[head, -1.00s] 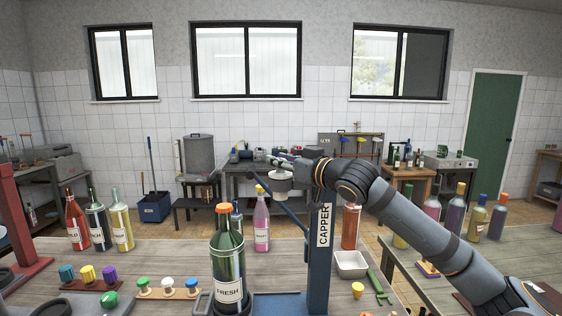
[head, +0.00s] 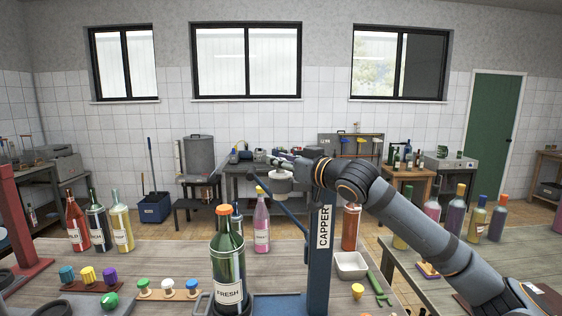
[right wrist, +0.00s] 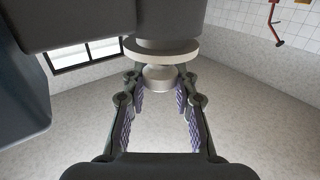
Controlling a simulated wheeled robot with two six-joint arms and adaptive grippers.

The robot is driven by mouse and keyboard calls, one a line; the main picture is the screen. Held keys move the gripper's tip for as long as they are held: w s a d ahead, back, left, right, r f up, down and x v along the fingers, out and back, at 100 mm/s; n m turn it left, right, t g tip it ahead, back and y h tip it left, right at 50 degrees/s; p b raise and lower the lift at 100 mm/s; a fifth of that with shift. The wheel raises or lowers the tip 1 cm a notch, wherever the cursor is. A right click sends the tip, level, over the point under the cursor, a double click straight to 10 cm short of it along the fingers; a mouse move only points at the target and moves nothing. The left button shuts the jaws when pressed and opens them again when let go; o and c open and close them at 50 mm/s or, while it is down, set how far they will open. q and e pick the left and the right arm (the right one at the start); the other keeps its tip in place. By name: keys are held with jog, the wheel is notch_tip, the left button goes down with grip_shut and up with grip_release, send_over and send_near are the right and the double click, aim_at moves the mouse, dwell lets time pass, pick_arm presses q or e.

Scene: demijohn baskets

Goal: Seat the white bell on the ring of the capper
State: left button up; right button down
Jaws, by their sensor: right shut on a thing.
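The capper (head: 320,240) is a blue post with a lettered label, standing on the wooden table just right of the dark green "FRESH" bottle (head: 229,268). A blue lever slopes up to its left. My right gripper (head: 284,164) is at the upper left of the post, its fingers small and partly hidden by my arm. The white bell (head: 279,184) shows just below it. In the right wrist view the fingers close on the bell (right wrist: 160,77), beside a pale disc and a darker cylinder. The ring cannot be made out clearly. My left gripper is out of view.
A pink bottle (head: 261,225) stands behind the green one. Coloured caps sit on racks at the front left, near a red frame (head: 14,220).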

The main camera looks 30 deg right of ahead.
jog(key=shift+f+b, duration=0.3)
jog(key=shift+b, duration=0.1)
dwell(0.5)
jog(key=shift+r+p, duration=0.4)
dwell(0.4)
jog(key=shift+r+p, duration=4.55)
jog(key=shift+r, duration=0.15)
jog(key=shift+f, duration=0.15)
